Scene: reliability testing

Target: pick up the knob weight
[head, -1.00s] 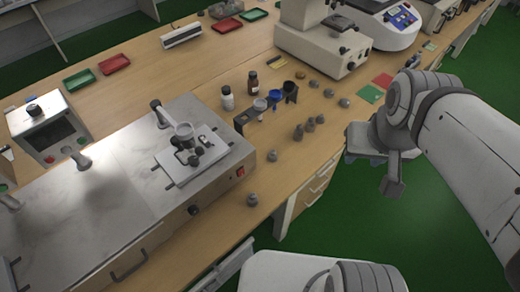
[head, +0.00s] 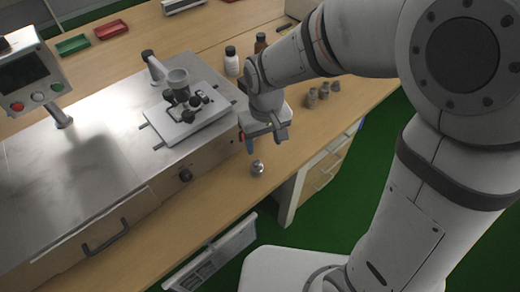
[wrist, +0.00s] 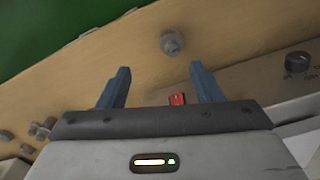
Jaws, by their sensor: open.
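A small grey knob weight (head: 258,168) stands alone on the wooden bench near its front edge, in front of the metal-topped machine. In the wrist view the same knob weight (wrist: 172,42) lies beyond my fingertips, a little right of the middle between them. My gripper (head: 265,143) is above and just behind it in the head view. In the wrist view my gripper (wrist: 160,80) has its two blue fingers wide apart with nothing between them. Several similar grey weights (head: 322,94) stand farther back along the bench, right of my gripper.
The metal-topped machine (head: 75,165) with a mounted fixture (head: 185,105) is close on the left. A white bottle (head: 231,61) and a brown bottle (head: 260,43) stand behind my gripper. The bench around the lone weight is clear, and its front edge drops to green floor.

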